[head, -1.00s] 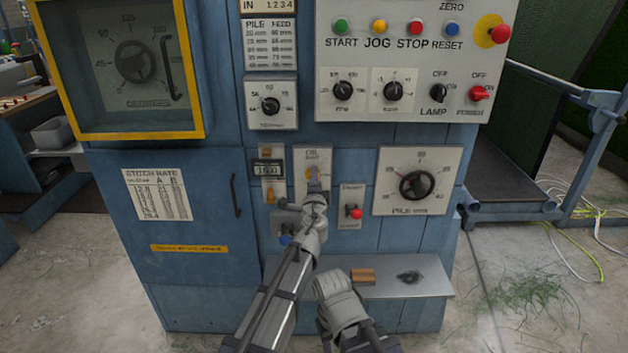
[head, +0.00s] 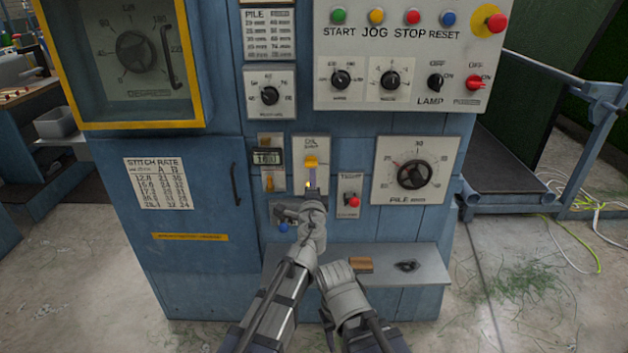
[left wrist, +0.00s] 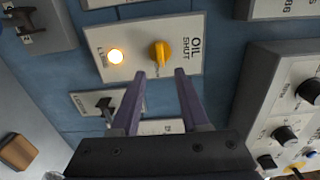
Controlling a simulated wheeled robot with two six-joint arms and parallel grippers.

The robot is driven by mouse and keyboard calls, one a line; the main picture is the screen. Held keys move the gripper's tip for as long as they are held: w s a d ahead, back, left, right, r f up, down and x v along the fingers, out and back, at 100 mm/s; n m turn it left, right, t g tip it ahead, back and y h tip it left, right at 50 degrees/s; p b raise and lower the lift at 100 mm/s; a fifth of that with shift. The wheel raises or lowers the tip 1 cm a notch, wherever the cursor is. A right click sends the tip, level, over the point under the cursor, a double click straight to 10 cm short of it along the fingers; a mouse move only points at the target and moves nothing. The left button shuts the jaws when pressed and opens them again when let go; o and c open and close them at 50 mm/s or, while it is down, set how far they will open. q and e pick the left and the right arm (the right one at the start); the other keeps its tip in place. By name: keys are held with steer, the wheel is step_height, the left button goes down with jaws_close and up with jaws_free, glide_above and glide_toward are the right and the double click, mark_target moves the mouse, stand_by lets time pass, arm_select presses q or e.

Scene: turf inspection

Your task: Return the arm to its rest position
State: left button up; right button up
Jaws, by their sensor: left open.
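My left gripper (head: 313,184) is open and empty in front of the oil plate (head: 323,150) on the blue machine. In the left wrist view its two fingers (left wrist: 160,74) are spread, with tips just below the yellow oil knob (left wrist: 160,54) in the picture. The knob also shows clear above the gripper in the head view (head: 311,160). A lamp (left wrist: 116,56) beside the knob glows yellow-white. My left arm reaches up from the bottom of the head view. My right arm is folded low beside it, and its jaws do not show.
A grey shelf (head: 430,273) juts out below, holding a wooden block (head: 360,265) and a dark small object (head: 407,265). A red-tipped switch (head: 352,200) and the pile dial (head: 415,174) are to the right.

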arm_select(q)
steer(key=s+a+f+n+g+y, duration=0.1)
steer(key=a+f+n+y, duration=0.15)
steer(key=a, duration=0.25)
steer(key=s+a+f+n+g+y, duration=0.1)
steer(key=s+a+n+g+y, duration=0.1)
steer(key=a+n, duration=0.25)
steer(key=s+a+f+n+g, duration=0.85)
steer(key=s+a+f, duration=0.25)
steer(key=s+f, duration=0.15)
steer(key=s+d+f+n+g+h, duration=0.35)
steer(key=s+f+g+h, duration=0.2)
steer(key=s, duration=0.65)
steer(key=s+d+m+g+y, duration=0.15)
steer(key=s+d+m, duration=0.4)
steer(key=d, duration=0.65)
step_height(320, 180, up, 14)
steer(key=p, duration=1.4)
steer(key=shift+s+r+n+y+p, duration=0.15)
steer(key=shift+n+y+p, duration=0.15)
steer(key=shift+n+y, duration=0.05)
